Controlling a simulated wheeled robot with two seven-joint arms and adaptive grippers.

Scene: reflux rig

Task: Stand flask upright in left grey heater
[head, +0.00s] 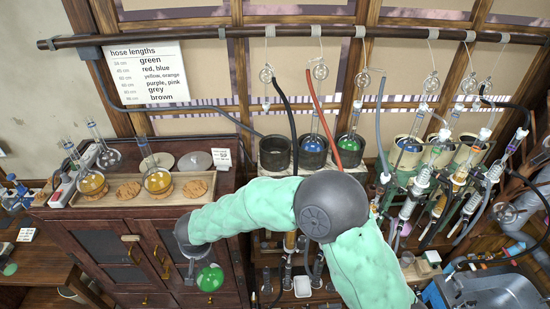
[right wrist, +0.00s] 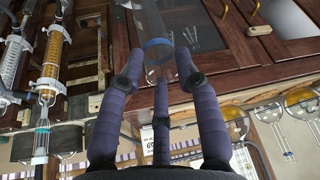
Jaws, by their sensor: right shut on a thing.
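A round flask (head: 210,278) with green liquid hangs in my right gripper (head: 190,250), low in front of the dark wooden cabinet. In the right wrist view the fingers of my gripper (right wrist: 158,75) close around a clear glass part with a bluish rim (right wrist: 157,43). The left grey heater (head: 273,158) stands at the back, up and to the right of the flask, and its well looks empty. The middle grey heater (head: 313,160) holds a blue-filled flask and the right one (head: 347,158) a green-filled flask. My left gripper is not in view.
A wooden tray (head: 133,206) on the cabinet top holds amber flasks on cork rings. A black hose (head: 284,98) and a red hose (head: 322,115) hang by the grey heaters. Cream heaters (head: 405,157) and clamped condensers (head: 455,185) crowd the right.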

